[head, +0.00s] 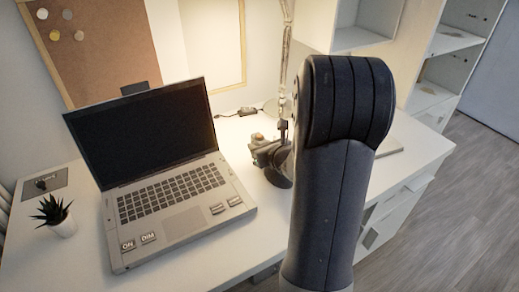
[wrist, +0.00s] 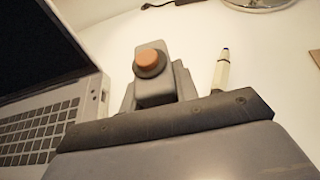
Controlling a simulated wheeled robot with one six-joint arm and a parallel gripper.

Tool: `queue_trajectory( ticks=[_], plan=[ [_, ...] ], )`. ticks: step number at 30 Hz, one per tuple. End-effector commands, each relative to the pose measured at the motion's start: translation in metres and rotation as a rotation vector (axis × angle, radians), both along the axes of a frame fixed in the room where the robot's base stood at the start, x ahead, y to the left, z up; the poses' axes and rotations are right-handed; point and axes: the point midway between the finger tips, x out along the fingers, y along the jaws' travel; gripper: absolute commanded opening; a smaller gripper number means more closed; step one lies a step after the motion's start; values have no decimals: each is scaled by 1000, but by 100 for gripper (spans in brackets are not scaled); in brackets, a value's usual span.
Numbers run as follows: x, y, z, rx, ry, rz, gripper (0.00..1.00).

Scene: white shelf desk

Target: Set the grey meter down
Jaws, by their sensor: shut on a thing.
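My gripper (head: 272,155) is low over the white desk, just right of the laptop, and partly hidden behind my dark arm. In the wrist view my gripper (wrist: 155,95) is shut on a grey block-shaped thing with a round orange knob, which I take as the grey meter (wrist: 145,92). It also shows small in the head view (head: 262,146). Its lower part is hidden by the gripper, and I cannot tell whether it touches the desk.
An open laptop (head: 170,195) stands close on the left, with small labels on its palm rest. A pale pen-like thing with a blue tip (wrist: 221,72) is right of the meter. A potted plant (head: 57,215) stands at the left. Bare desk (wrist: 270,65) shows on the right.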

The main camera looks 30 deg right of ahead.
Motion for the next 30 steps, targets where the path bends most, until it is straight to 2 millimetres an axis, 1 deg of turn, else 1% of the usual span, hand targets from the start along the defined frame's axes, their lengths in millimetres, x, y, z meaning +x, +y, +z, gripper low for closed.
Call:
queue_trajectory(
  ticks=[8, 12, 13, 18, 21, 30],
  plan=[
    [0, 0, -1, 0, -2, -1, 4],
    [0, 0, -6, -1, -2, -1, 4],
    [0, 0, -5, -1, -1, 0, 30],
    [0, 0, -4, 0, -1, 0, 44],
    [0, 0, -4, 0, -1, -1, 51],
    [0, 0, -1, 0, -1, -1, 51]
  ],
)
